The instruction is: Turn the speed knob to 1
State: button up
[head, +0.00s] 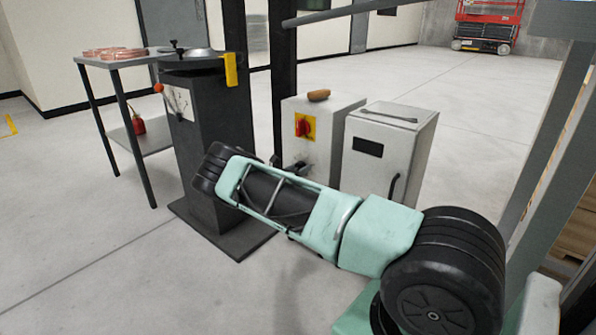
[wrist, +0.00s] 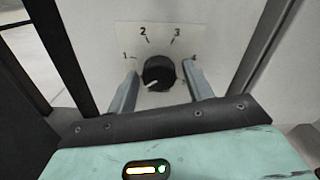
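The speed knob (wrist: 159,72) is round and black with a white pointer mark, on a pale panel (wrist: 210,42) with the numbers 1 to 4 arranged in an arc above it. The mark lies at the knob's lower left and points left and slightly down, below the number 1 (wrist: 125,56). My gripper (wrist: 161,70) is open, with one finger on each side of the knob and a small gap visible on both sides. In the head view my gripper (head: 292,168) is at the lower front of the left grey cabinet (head: 334,118); the knob cannot be made out there.
A red rotary switch (head: 302,126) on a yellow plate is above my gripper. A second grey cabinet (head: 388,150) stands to the right. A dark pedestal (head: 221,140) with a bending head stands left, beside a table (head: 138,59) with copper coils. Open floor lies in front.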

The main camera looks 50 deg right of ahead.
jog(key=c, duration=0.7)
jog(key=shift+m, duration=0.3)
jog(key=m+p, duration=0.1)
jog(key=m, duration=0.3)
jog(key=shift+w, duration=0.1)
jog(key=m+p, duration=0.1)
jog(key=m, duration=0.4)
jog(key=shift+w, duration=0.1)
jog(key=shift+a+m, duration=0.1)
jog(key=shift+m, duration=0.2)
jog(key=o, duration=0.9)
jog(key=shift+o, duration=0.2)
